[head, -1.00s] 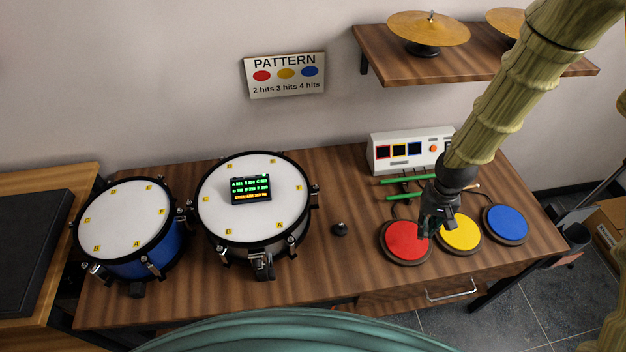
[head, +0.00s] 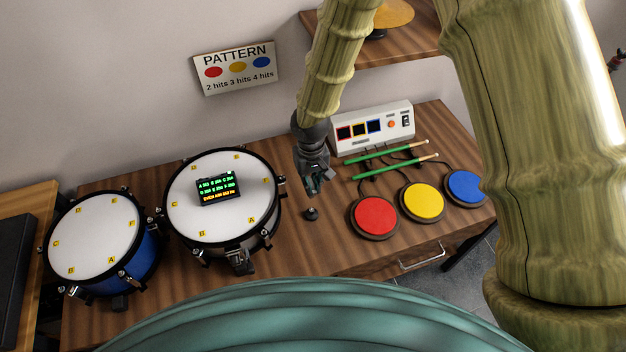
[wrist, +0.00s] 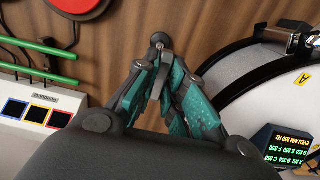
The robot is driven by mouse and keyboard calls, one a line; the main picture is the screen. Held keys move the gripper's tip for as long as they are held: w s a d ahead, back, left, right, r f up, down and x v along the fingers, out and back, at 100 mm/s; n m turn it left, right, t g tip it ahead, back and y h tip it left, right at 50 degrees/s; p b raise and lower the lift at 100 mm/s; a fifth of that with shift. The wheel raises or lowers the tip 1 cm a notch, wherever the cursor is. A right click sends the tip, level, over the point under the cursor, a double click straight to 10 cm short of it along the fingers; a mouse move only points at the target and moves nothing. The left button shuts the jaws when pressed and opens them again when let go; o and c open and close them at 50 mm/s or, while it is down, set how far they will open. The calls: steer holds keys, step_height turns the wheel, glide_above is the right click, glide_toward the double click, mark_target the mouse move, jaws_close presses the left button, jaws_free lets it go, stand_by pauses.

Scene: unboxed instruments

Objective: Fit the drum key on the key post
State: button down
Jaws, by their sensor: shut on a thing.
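The key post (head: 311,214) is a small dark knob on a round base, standing on the table between the larger drum and the red pad. It also shows in the wrist view (wrist: 160,39), just beyond my fingertips. My gripper (head: 318,187) hangs just above and behind the post, pointing down. In the wrist view its teal fingers (wrist: 158,84) are shut on a small grey piece, the drum key (wrist: 156,88). The fingers hide much of the key. In the head view I cannot make the key out. The key looks apart from the post.
The larger drum (head: 190,215) with a small display (head: 218,189) stands left of the post. The red pad (head: 375,215), green sticks (head: 385,153) and white module (head: 374,130) lie to the right and behind. Table in front of the post is clear.

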steer(key=shift+f+b, duration=1.6)
steer(key=shift+f, duration=0.7)
steer(key=shift+f+b, duration=0.7)
steer(key=shift+f, duration=0.85)
stand_by(0.4)
steer(key=shift+r, duration=0.15)
stand_by(0.4)
steer(key=c, duration=1.4)
jaws_free()
step_height(320, 180, up, 12)
